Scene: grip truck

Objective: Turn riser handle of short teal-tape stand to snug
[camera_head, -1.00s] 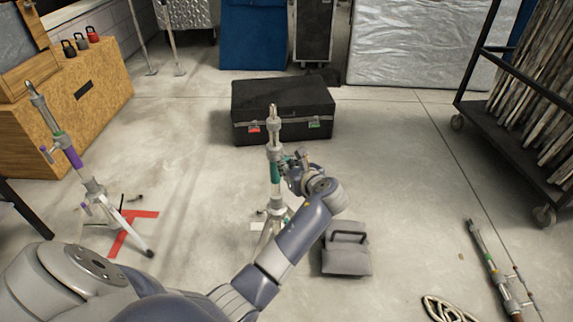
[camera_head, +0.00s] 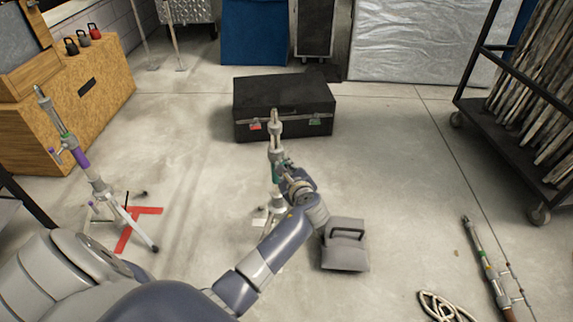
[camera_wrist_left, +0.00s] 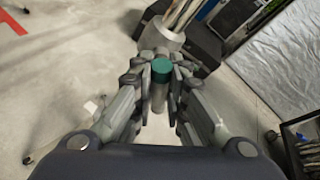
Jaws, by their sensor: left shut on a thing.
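The short teal-tape stand (camera_head: 276,145) stands upright on the floor in front of a black case, with teal tape on its column below the upper collar. My left gripper (camera_head: 287,174) is at the right side of this column, at tape height. In the left wrist view the gripper (camera_wrist_left: 161,82) is shut, its fingers on both sides of a small cylinder with a teal part, which I take to be the riser handle (camera_wrist_left: 161,70). The stand's grey collar (camera_wrist_left: 163,32) is just beyond. The fingers and wrist hide the exact contact. My right gripper is not in view.
The black case (camera_head: 284,105) is close behind the stand. A grey sandbag (camera_head: 344,255) lies right of its legs. A purple-tape stand (camera_head: 80,158) is at left, near red floor tape (camera_head: 128,240). A stand (camera_head: 486,262) and rope (camera_head: 450,308) lie at lower right.

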